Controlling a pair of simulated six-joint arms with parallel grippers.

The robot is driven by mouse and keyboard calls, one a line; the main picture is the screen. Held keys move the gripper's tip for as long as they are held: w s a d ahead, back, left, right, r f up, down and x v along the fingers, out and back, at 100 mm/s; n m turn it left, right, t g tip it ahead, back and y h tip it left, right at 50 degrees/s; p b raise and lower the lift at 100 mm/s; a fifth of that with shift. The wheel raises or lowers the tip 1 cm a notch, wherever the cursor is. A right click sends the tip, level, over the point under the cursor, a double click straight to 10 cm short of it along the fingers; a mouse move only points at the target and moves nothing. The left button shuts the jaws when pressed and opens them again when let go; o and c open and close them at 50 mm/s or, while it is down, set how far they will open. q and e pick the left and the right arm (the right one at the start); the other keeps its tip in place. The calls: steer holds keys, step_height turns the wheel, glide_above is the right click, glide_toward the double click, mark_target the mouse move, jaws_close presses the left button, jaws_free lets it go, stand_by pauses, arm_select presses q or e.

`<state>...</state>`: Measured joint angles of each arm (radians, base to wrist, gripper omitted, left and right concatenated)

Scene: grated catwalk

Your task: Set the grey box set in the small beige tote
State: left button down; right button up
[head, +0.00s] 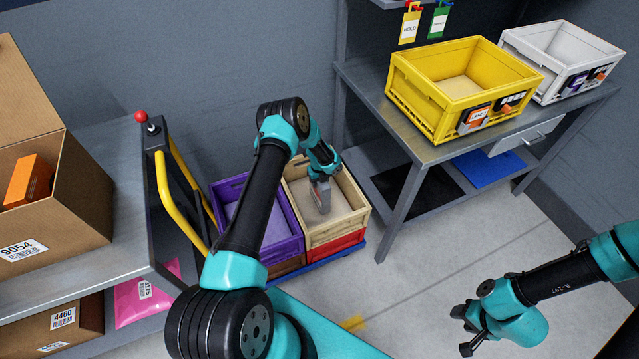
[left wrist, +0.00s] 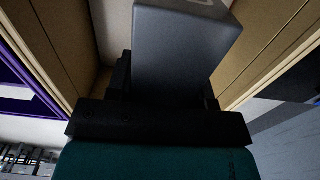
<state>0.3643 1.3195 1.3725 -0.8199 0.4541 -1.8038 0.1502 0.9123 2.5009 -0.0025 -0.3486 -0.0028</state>
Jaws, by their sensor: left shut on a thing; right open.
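The small beige tote (head: 337,233) stands on a red tote, right of a purple tote. My left gripper (head: 321,181) reaches down into the beige tote and is shut on the grey box (head: 323,197). In the left wrist view the grey box (left wrist: 182,50) sits between the fingers, with the beige tote's walls (left wrist: 275,55) on both sides. I cannot tell whether the box touches the tote floor. My right gripper (head: 466,331) is open and empty above the floor at the lower right.
The purple tote (head: 283,236) is directly left of the beige one. A yellow crate (head: 430,118) and a white crate (head: 545,88) stand on the bench (head: 415,150). A cardboard box (head: 85,205) with an orange box (head: 30,180) inside is at left. Yellow cart rails (head: 163,195) stand near the totes.

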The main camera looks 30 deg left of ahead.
arm_select(q)
steer(key=shift+f, duration=0.75)
steer(key=c, duration=0.5)
jaws_free()
step_height(320, 180, up, 12)
steer(key=shift+r, duration=0.15)
